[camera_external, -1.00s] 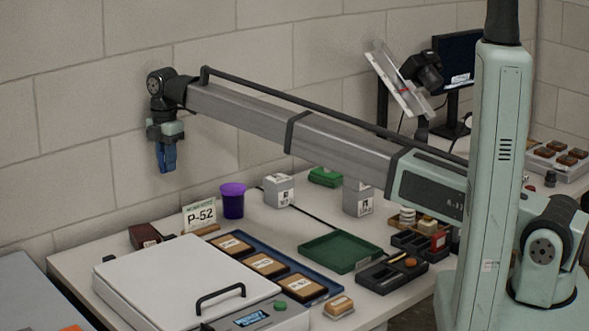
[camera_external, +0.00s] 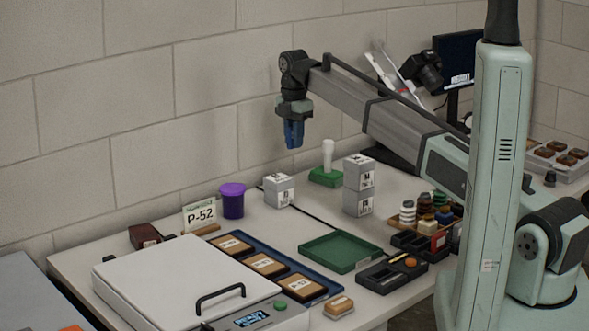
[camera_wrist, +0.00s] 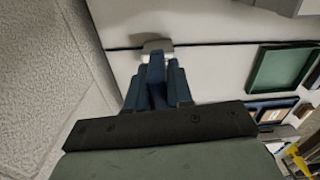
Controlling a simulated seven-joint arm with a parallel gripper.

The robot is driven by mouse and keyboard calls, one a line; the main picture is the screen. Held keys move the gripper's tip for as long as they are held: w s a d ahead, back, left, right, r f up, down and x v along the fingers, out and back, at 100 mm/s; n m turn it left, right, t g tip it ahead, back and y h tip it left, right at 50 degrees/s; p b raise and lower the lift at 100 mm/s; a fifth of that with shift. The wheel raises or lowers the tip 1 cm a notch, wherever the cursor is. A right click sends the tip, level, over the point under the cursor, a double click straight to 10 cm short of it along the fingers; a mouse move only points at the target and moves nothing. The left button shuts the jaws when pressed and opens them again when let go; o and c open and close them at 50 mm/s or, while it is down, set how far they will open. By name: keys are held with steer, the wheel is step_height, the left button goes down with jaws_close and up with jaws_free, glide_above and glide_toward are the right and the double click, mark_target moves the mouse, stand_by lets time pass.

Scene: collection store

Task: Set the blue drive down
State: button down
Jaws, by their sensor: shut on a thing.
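My gripper (camera_external: 293,143) is high above the back of the table, near the wall, pointing down. It is shut on the blue drive (camera_wrist: 157,70), which shows between the two bluish fingers in the wrist view. In the external view the drive and the fingers blend into one dark blue shape, so I cannot tell their edges apart. The held drive is in the air, clear of the table. A pale grey piece (camera_wrist: 153,46) shows just beyond the drive in the wrist view; I cannot tell what it is.
Below are a white labelled box (camera_external: 279,191), a purple cup (camera_external: 232,201) and a green stand with a white handle (camera_external: 327,175). Two stacked boxes (camera_external: 358,186) stand to the right. The empty green tray (camera_external: 340,249) lies in front, beside a blue tray (camera_external: 318,283) of labelled blocks.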

steer(key=w+d, duration=0.2)
steer(key=d, duration=1)
steer(key=w+d, duration=0.2)
steer(key=d, duration=1.1)
steer(key=shift+m, duration=0.4)
steer(key=f, duration=0.7)
steer(key=a+f, duration=0.1)
steer(key=f, duration=0.2)
steer(key=shift+w+f, duration=0.15)
steer(key=shift+f, duration=0.35)
steer(key=shift+w+a+f, duration=0.2)
steer(key=shift+w+a, duration=0.05)
steer(key=shift+w, duration=0.25)
steer(key=w+a, duration=0.2)
steer(key=w, duration=0.3)
steer(key=w+a, duration=0.2)
steer(key=w, duration=0.3)
steer(key=w+a, duration=0.2)
steer(key=w, duration=0.3)
steer(key=shift+w+a, duration=0.2)
steer(key=shift+w, duration=0.15)
steer(key=shift+f, duration=1.7)
steer(key=shift+f, duration=0.1)
